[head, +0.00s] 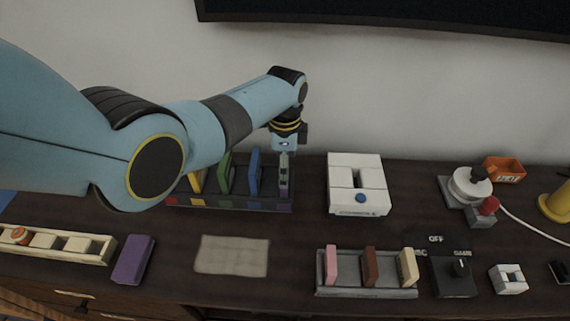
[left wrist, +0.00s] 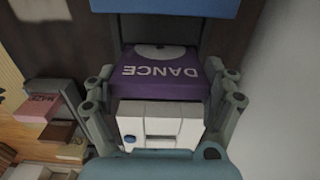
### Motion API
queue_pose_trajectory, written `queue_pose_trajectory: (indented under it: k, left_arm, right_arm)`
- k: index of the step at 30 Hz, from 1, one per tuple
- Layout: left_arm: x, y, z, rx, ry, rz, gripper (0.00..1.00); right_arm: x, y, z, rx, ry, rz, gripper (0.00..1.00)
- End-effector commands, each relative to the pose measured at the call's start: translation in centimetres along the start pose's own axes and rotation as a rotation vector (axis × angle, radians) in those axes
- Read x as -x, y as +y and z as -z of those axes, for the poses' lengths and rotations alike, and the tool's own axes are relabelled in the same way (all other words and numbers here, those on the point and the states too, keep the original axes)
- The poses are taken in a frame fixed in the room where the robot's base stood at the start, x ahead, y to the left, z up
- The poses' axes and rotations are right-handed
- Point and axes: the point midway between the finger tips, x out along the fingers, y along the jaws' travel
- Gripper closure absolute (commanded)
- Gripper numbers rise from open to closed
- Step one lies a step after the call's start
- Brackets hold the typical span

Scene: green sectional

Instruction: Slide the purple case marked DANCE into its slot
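The purple case marked DANCE (left wrist: 165,78) lies between the fingers of my left gripper, which also shows in the left wrist view (left wrist: 165,103). The fingers press on its two opposite edges. In the head view my left gripper (head: 284,172) points down at the right end of the dark rack (head: 235,204), right of the blue case (head: 254,172). The front finger hides the DANCE case there. I cannot tell how deep the case sits in the slot. The green case (head: 225,173) and yellow case (head: 196,181) stand further left in the rack. My right gripper is not in view.
A white box (head: 357,170) with a blue button stands close right of the rack. Another purple block (head: 133,260) lies at front left, beside a cream tray (head: 97,248). A grey rack (head: 365,292) holds the pink MAZE case (head: 331,265), brown and cream cases. A beige mat (head: 232,256) is bare.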

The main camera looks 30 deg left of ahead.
Motion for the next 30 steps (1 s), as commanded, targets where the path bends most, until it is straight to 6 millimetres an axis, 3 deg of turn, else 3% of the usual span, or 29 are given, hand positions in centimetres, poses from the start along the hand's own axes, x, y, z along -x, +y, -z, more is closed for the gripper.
queue_pose_trajectory:
  k: [3,14,19,24,30]
  left_arm:
    - [0.1,0.0,0.0,0.000,0.000,0.001,0.00]
    - [0.6,-0.1,0.0,0.000,0.001,0.002,0.00]
    - [3.1,-0.1,0.0,0.000,0.002,0.005,0.00]
    - [7.2,-0.1,0.1,0.000,0.003,0.005,0.00]
    - [10.7,-0.1,0.1,0.000,0.001,0.003,0.00]
  right_arm:
    - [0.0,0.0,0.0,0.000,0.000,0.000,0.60]
    - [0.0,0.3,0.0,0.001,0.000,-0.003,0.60]
    - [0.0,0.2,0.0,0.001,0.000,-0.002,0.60]
    - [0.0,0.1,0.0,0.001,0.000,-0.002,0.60]
    - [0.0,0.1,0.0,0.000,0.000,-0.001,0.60]
